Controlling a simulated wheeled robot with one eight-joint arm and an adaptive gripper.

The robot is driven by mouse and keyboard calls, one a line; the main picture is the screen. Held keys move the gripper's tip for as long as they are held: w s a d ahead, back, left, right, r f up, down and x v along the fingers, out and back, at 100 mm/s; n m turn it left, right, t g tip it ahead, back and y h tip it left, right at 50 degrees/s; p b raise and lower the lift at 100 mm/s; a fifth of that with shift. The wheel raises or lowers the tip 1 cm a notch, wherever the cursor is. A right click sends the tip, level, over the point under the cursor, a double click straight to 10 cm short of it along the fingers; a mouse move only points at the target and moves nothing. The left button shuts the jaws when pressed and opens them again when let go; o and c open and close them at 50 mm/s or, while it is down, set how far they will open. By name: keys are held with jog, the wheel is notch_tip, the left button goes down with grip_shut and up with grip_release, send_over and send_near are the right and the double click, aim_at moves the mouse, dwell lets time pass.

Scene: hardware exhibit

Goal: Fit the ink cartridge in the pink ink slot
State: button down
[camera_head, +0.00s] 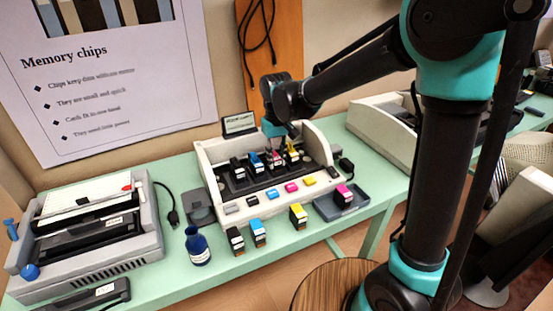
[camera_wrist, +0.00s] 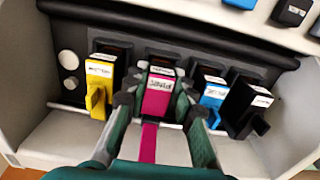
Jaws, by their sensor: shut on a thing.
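The printer (camera_head: 213,157) has a row of slots with black, cyan, pink and yellow places. My gripper (camera_wrist: 158,98) is shut on a pink cartridge (camera_wrist: 155,103), a finger on each side. In the wrist view it is in line with the pink slot, between the yellow cartridge (camera_wrist: 99,78) and the cyan cartridge (camera_wrist: 212,98). A black cartridge (camera_wrist: 243,105) sits beyond the cyan one. I cannot tell how deep the pink cartridge sits. In the head view my gripper (camera_head: 278,148) is over the slot row and partly hides the cartridge.
Another pink cartridge (camera_head: 344,194) stands in a grey tray (camera_head: 327,208). Loose black (camera_head: 235,240), cyan (camera_head: 258,233) and yellow (camera_head: 298,216) cartridges stand in front of the printer, with a blue bottle (camera_head: 197,246) to their left. The printer's side walls flank the row.

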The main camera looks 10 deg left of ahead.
aim_at(277, 158)
jog(key=shift+f, duration=0.2)
jog(key=c, duration=1.3)
grip_release()
jog(key=shift+o, duration=0.2)
notch_tip(277, 158, up, 12)
jog(key=shift+r, duration=0.25)
